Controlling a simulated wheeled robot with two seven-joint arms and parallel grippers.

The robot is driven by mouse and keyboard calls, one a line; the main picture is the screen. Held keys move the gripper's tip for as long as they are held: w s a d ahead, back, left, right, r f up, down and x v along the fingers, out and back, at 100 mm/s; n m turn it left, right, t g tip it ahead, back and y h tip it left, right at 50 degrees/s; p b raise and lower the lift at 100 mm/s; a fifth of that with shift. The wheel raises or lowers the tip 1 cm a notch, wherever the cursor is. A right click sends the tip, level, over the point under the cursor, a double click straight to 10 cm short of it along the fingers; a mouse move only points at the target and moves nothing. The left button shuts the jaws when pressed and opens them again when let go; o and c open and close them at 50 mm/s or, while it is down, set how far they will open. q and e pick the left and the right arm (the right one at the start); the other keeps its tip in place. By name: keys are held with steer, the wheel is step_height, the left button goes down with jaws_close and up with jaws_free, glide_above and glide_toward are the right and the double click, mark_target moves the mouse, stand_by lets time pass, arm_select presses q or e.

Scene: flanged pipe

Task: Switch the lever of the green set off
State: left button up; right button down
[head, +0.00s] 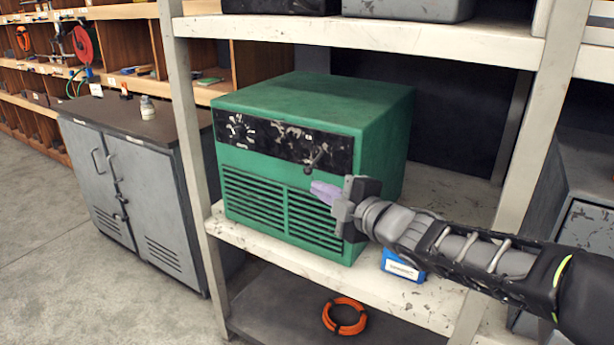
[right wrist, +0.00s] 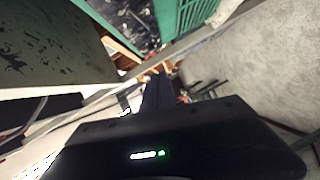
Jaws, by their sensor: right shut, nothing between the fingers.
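The green set (head: 295,165) is a boxy metal unit standing on the white middle shelf in the head view. Its black panel (head: 283,143) has a dial at the left and a small lever (head: 314,158) towards the right. Below the panel is a louvred grille. My right gripper (head: 322,192) is shut and empty in front of the grille, a little below the lever; I cannot tell whether it touches the set. The right wrist view shows part of the green set (right wrist: 183,18) at the top and its dark panel (right wrist: 130,20). My left gripper is not in view.
A shelf post (head: 186,150) stands left of the set, another post (head: 530,150) to the right. A blue box (head: 402,266) lies on the shelf beneath my right arm. An orange coil (head: 344,316) is on the lower shelf. A grey cabinet (head: 135,185) stands at the left.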

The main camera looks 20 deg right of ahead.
mark_target(315, 162)
steer(key=w+f+p, duration=0.1)
steer(key=w+f, duration=0.1)
steer(key=w, duration=0.9)
steer(key=shift+w+d+f+p, duration=0.2)
steer(key=shift+d+f+p, duration=0.15)
steer(key=shift+p, duration=0.05)
